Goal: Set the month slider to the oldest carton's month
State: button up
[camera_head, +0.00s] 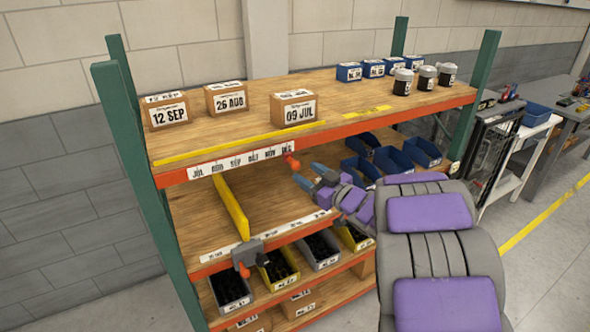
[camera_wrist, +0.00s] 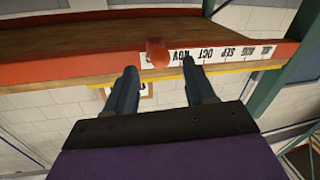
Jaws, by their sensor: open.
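Three brown cartons stand on the top shelf, labelled 12 SEP (camera_head: 168,112), 26 AUG (camera_head: 226,98) and 09 JUL (camera_head: 294,108). A white month strip (camera_head: 238,161) on the orange front beam reads JUL to DEC from left to right. The red-orange slider knob (camera_head: 291,161) sits at the DEC end; it also shows in the wrist view (camera_wrist: 157,53), beside NOV and over where DEC lies. My gripper (camera_head: 312,176) is open and empty, just right of the knob. In the wrist view my gripper (camera_wrist: 159,67) points at the knob, which appears between and slightly beyond the fingertips.
A lower strip (camera_head: 285,232) carries a grey bracket with a red knob (camera_head: 243,268). A yellow divider (camera_head: 231,208) stands on the middle shelf. Blue bins (camera_head: 391,160) lie right of my gripper. Small blue boxes (camera_head: 349,72) and jars (camera_head: 403,82) stand on top.

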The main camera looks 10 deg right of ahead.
aim_at(299, 168)
jog(key=b+x, duration=0.1)
jog(key=x, duration=0.5)
jog(key=shift+w, duration=0.1)
grip_shut()
dwell(0.4)
